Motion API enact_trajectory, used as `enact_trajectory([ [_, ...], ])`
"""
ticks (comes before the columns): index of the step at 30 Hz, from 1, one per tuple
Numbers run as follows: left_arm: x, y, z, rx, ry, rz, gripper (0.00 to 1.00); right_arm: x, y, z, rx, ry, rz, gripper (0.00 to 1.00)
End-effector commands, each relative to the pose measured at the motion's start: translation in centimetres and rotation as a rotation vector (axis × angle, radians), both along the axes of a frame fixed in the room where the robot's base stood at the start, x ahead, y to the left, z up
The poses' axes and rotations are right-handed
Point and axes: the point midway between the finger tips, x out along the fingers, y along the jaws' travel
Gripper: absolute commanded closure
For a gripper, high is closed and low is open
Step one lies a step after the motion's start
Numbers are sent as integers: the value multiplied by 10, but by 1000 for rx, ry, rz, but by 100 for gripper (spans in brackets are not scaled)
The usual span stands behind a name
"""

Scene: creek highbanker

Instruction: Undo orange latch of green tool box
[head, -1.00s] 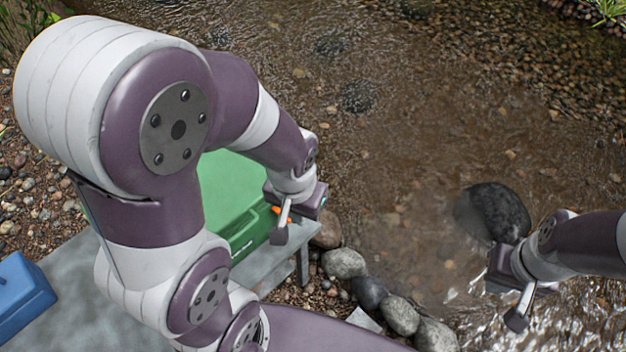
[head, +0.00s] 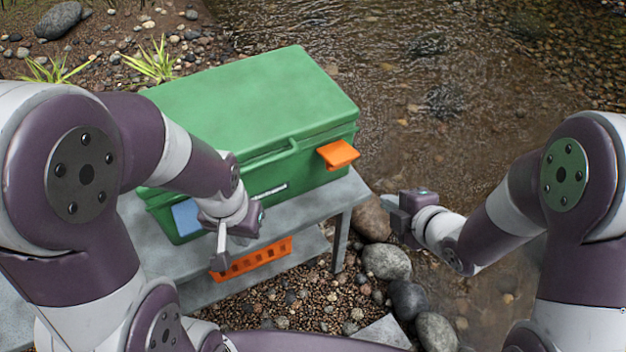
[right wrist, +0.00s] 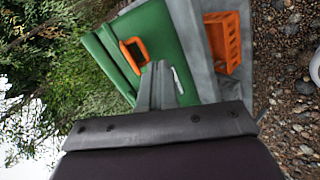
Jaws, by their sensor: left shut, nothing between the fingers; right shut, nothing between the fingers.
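The green tool box (head: 250,100) sits on a grey table with its lid down. Its orange latch (head: 339,153) is on the front near the right end and sticks outward. The latch also shows in the right wrist view (right wrist: 133,52) as an orange loop. My left gripper (head: 218,262) is shut and empty, in front of the box, left of and below the latch. My left arm hides part of the box's left front. My right gripper (head: 390,214) is shut and empty, right of and below the latch, apart from it. Its fingers show in the right wrist view (right wrist: 160,85).
The grey table (head: 345,190) has an orange basket (head: 255,258) on a lower shelf. A blue item (head: 186,215) is partly hidden by my left arm. Rocks (head: 386,262) lie right of the table leg. Open creek water lies behind and right of the box.

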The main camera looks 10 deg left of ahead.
Motion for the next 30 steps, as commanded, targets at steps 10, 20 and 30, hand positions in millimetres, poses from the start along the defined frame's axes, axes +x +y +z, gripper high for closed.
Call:
enact_trajectory([
  [10,0,0,-4,0,0,0,100,17,20,14,-84,-205,154,100],
  [20,0,0,-19,0,0,0,100,68,57,-19,-82,-204,151,100],
  [30,0,0,-28,0,0,0,100,104,82,-41,-83,-201,149,100],
])
